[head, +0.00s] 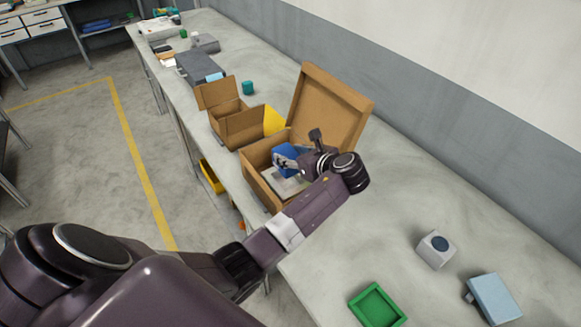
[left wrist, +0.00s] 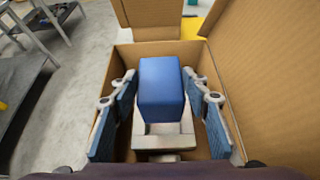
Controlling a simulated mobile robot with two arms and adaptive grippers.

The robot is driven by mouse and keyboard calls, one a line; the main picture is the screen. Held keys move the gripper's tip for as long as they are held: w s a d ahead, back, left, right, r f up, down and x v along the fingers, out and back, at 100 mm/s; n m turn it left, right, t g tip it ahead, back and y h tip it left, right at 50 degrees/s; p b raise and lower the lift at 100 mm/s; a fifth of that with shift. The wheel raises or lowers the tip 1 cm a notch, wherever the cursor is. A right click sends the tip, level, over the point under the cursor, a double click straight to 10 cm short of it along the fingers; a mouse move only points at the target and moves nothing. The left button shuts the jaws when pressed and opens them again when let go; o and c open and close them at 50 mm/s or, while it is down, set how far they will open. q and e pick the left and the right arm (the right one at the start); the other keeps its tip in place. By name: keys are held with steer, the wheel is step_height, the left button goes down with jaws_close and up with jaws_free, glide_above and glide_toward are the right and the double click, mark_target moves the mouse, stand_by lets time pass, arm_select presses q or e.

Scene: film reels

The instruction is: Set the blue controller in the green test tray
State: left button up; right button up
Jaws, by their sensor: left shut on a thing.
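The blue controller (head: 284,153) is a blue block inside an open cardboard box (head: 262,180) on the bench. My left gripper (head: 292,161) reaches into the box and is shut on the controller. In the left wrist view the blue block (left wrist: 161,88) stands between the two padded fingers, with a light grey part below it. I cannot tell whether that grey part belongs to it. The green test tray (head: 378,305) is a small, empty square tray near the bench's front edge, at the bottom of the head view. My right gripper is not in view.
The box's raised lid (head: 332,105) stands behind my gripper. A smaller cardboard box (head: 238,125) is beside it. A grey cube with a dark round face (head: 436,249) and a light blue box (head: 494,298) stand near the tray. The bench between box and tray is clear.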

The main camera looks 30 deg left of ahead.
arm_select(q)
steer(key=shift+r, duration=1.35)
